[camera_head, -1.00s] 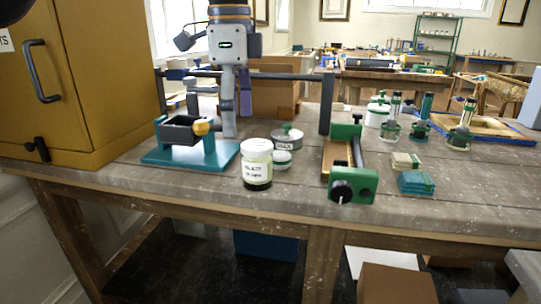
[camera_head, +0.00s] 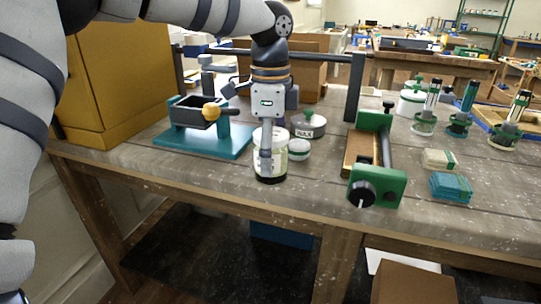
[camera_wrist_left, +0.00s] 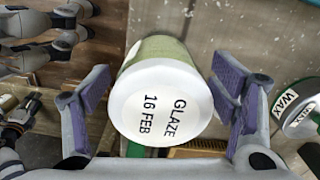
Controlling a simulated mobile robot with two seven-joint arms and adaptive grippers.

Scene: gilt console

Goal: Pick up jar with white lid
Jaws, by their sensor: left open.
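The jar with the white lid (camera_head: 277,168) stands upright near the front edge of the wooden bench, with pale green glass and a dark base. In the left wrist view its lid (camera_wrist_left: 160,104) reads "GLAZE 16 FEB". My left gripper (camera_head: 267,152) is at the jar from above, one finger in front of it and hiding part of it. In the left wrist view the open fingers (camera_wrist_left: 162,92) are on either side of the jar, with a gap visible at the right pad.
A small lidded jar (camera_head: 299,150) and a wax tin (camera_head: 308,126) stand close right of the jar. A teal stand (camera_head: 205,143) is at left, a green clamp (camera_head: 377,186) at right. A yellow cabinet (camera_head: 115,85) stands at the back left.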

